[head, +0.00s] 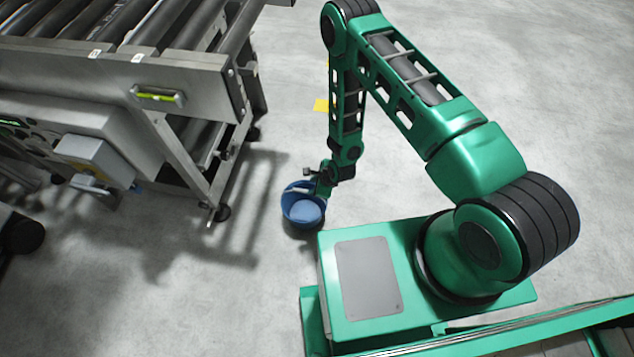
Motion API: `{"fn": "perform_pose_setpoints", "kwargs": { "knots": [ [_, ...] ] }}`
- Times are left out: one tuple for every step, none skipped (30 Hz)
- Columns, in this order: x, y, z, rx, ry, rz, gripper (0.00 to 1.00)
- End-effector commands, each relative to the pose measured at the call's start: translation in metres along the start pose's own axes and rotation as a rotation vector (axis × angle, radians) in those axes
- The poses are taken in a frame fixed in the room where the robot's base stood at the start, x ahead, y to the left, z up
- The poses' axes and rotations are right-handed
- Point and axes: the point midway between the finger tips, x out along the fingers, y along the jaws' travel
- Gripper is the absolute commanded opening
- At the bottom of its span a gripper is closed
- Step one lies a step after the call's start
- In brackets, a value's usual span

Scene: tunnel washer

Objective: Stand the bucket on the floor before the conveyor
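The blue bucket (303,207) is in the middle of the head view, low by the floor just beyond the front of my base. Its open top faces up toward the camera. My gripper (318,186) is at the far rim of the bucket, with the arm reaching down to it. The fingers are small and partly hidden, so I cannot tell whether they are closed on the rim. I cannot tell whether the bucket touches the floor. The roller conveyor (182,70) stands at the upper left, a short gap to the left of the bucket.
The conveyor's near leg and caster (218,213) stand left of the bucket. A grey box (95,155) is mounted under the conveyor frame. A yellow patch (321,105) lies on the floor behind my arm. The concrete floor (265,285) is clear around the bucket.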

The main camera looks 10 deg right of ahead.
Motion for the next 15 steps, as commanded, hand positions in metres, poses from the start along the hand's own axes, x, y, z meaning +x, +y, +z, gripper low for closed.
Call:
{"fn": "perform_pose_setpoints", "kwargs": {
  "knots": [
    [-0.002, 0.000, 0.000, 0.000, -0.001, 0.000, 0.34],
    [-0.003, 0.000, 0.001, 0.000, -0.001, -0.001, 0.34],
    [-0.004, 0.000, 0.001, 0.000, -0.001, -0.001, 0.34],
    [-0.004, 0.000, 0.001, 0.000, -0.001, -0.001, 0.34],
    [-0.004, 0.000, 0.001, 0.000, -0.001, -0.001, 0.34],
    [-0.004, 0.000, 0.000, 0.000, -0.001, 0.000, 0.34],
    [-0.004, 0.000, 0.000, 0.000, -0.001, 0.000, 0.34],
    [-0.004, 0.000, 0.000, 0.000, -0.001, 0.000, 0.34],
    [-0.004, -0.001, 0.001, -0.001, 0.000, 0.000, 0.34],
    [-0.005, -0.002, 0.001, -0.003, 0.000, -0.001, 0.34],
    [-0.006, -0.004, 0.001, -0.008, 0.001, -0.001, 0.34],
    [-0.009, -0.008, 0.002, -0.019, 0.004, -0.002, 0.34],
    [-0.013, -0.013, 0.003, -0.032, 0.007, -0.003, 0.34],
    [-0.018, -0.020, 0.004, -0.048, 0.011, -0.005, 0.34],
    [-0.025, -0.030, 0.006, -0.075, 0.019, -0.005, 0.34]
  ]
}}
